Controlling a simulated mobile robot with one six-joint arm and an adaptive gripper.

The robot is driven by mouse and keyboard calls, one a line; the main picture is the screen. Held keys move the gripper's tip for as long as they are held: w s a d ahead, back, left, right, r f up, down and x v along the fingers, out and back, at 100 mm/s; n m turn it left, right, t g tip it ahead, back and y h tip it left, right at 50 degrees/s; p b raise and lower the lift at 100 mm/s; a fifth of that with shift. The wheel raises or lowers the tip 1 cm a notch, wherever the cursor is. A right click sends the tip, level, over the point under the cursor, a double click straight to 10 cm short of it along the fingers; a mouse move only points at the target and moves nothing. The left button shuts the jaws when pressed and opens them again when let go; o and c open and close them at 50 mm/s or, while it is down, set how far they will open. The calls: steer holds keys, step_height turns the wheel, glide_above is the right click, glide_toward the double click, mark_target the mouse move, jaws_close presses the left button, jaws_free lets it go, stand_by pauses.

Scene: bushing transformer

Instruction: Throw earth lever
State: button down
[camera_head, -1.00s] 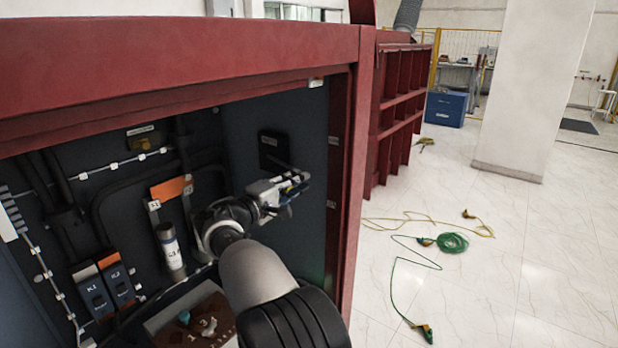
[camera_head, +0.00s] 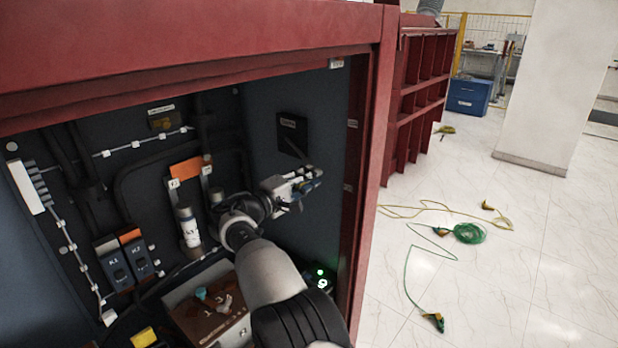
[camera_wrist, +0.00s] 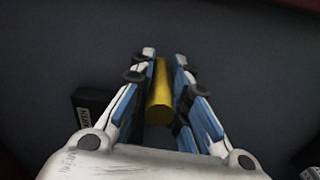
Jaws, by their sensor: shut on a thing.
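The earth lever's yellow handle (camera_wrist: 159,95) lies between the two blue-and-white fingers of my gripper (camera_wrist: 164,56) in the wrist view. My gripper is shut on it. In the head view my gripper (camera_head: 308,180) is inside the cabinet near its right inner wall, just below a black labelled plate (camera_head: 292,133). A dark bar slants down from this plate toward the fingers. The handle is hidden by the fingers in the head view. The black labelled block (camera_wrist: 92,108) also shows left of the fingers in the wrist view.
The red cabinet frame (camera_head: 367,150) borders the opening close to the right of my gripper. Two switches (camera_head: 125,262), a white cylinder (camera_head: 188,228) and a brown panel (camera_head: 212,310) sit left of my arm. Green and yellow cables (camera_head: 468,233) lie on the floor outside.

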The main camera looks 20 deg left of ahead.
steer(key=shift+a+f, duration=0.1)
steer(key=shift+f, duration=0.4)
steer(key=c, duration=1.6)
jaws_free()
steer(key=shift+o, duration=0.6)
steer(key=shift+r, duration=0.25)
steer(key=shift+r, duration=0.1)
steer(key=v, duration=1.2)
